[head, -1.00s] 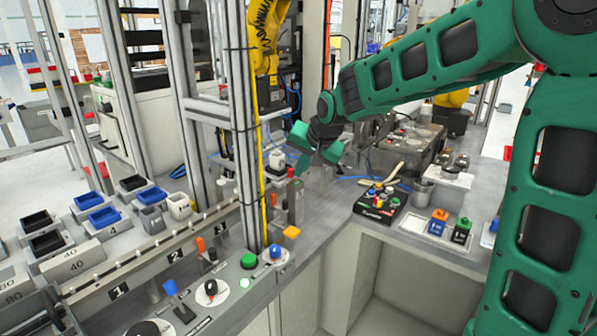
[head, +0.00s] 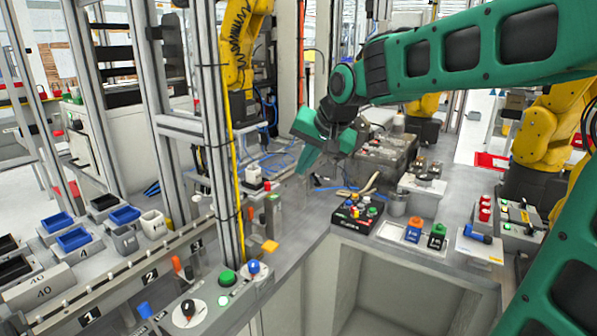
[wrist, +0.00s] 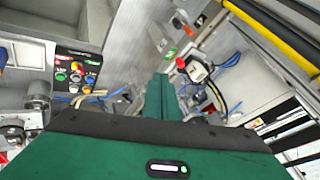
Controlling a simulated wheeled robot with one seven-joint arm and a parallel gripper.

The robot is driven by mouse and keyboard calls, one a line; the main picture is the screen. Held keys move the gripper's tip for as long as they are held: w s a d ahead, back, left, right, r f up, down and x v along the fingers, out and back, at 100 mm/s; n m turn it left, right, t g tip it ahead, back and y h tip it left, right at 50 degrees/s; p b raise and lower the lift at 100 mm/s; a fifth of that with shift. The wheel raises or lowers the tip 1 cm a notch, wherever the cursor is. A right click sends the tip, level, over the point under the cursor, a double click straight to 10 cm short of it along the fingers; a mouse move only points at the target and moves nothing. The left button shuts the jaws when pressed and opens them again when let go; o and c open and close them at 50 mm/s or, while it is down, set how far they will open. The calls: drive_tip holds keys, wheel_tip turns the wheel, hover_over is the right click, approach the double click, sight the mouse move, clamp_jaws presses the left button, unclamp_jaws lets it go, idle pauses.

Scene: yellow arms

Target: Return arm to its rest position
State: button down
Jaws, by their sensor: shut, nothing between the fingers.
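My green arm reaches in from the right in the head view. My gripper (head: 309,165) is in the air above the grey worktop (head: 310,218), left of and above the black button box (head: 357,212). Its fingers are together and hold nothing. In the wrist view the shut fingers (wrist: 158,85) point up the picture over bare worktop. The button box (wrist: 78,70) with its coloured buttons is to their left there, apart from them.
A control panel with a green button (head: 227,278) and knobs is at the lower left. A metal post (head: 222,150) stands left of my gripper. Yellow robot arms (head: 550,135) stand at the right and behind. Small bins (head: 75,238) sit at the left.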

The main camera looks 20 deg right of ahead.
idle(0.4)
drive_tip(key=s+d+f+g, duration=0.2)
drive_tip(key=s+d+f, duration=0.3)
drive_tip(key=s, duration=0.6)
drive_tip(key=s+d+f+g+h, duration=0.1)
drive_tip(key=s+d+f, duration=0.4)
drive_tip(key=s, duration=0.6)
drive_tip(key=s+d+f+g, duration=0.4)
drive_tip(key=s+d+f, duration=0.1)
drive_tip(key=s, duration=0.7)
drive_tip(key=shift+f, duration=0.25)
drive_tip(key=shift+d, duration=0.1)
